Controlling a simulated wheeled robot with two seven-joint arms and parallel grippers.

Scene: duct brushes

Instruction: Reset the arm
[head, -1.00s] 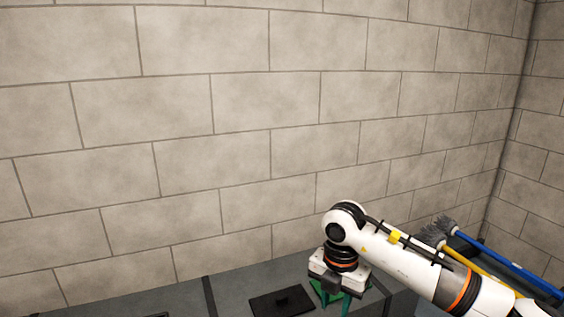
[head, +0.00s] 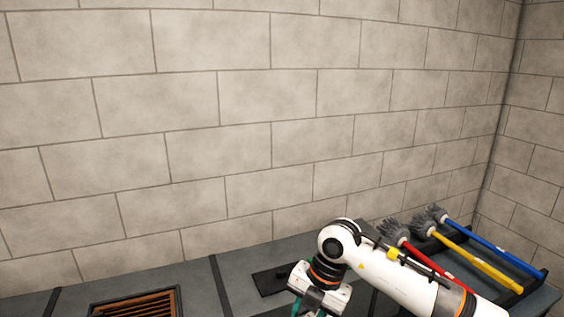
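My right arm comes in from the lower right, white with black and orange joints. Its gripper (head: 312,309) points down at the bottom edge, with green-teal fingers partly cut off by the frame. Whether it is open or shut does not show. My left gripper is out of view. Three duct brushes with grey bristle heads lie side by side on a dark rack at the right: one with a red handle (head: 428,262), one yellow (head: 480,262) and one blue (head: 495,247). My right arm covers the lower part of the red one.
A grey duct top (head: 185,275) runs along the wall. It has an opening with brown slats (head: 135,304) at the lower left and a flat black plate (head: 270,281) beside my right gripper. The block wall (head: 240,140) stands behind, with a corner at the right.

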